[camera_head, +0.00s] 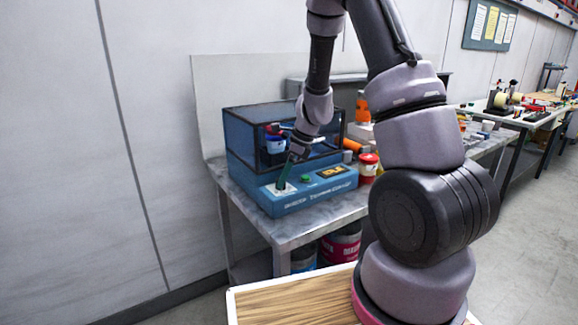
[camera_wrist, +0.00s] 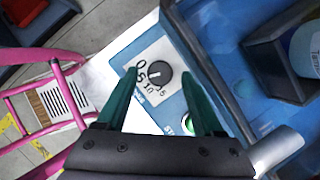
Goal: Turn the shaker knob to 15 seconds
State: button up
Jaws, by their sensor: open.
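The shaker (camera_head: 310,196) is a blue machine on a bench, with a dark-framed clear enclosure above its front panel. Its knob (camera_wrist: 159,74) is a round black dial with a light pointer mark, on a white scale plate (camera_wrist: 142,58) with printed numbers; I cannot read the setting surely. My gripper (camera_wrist: 160,72) is open, its two green fingers on either side of the knob in the wrist view, apart from it as far as I can tell. In the head view my gripper (camera_head: 284,184) is low at the panel's left end and hides the knob.
A green start button (camera_wrist: 188,122) sits beside the right finger. A lit display (camera_head: 331,171) is on the panel. A can (camera_head: 275,145) is inside the enclosure. A red-lidded jar (camera_head: 368,165) stands right of the shaker. A pink-framed object (camera_wrist: 45,95) shows at left in the wrist view.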

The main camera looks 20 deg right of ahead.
jog(key=v, duration=1)
jog(key=shift+s+f, duration=0.1)
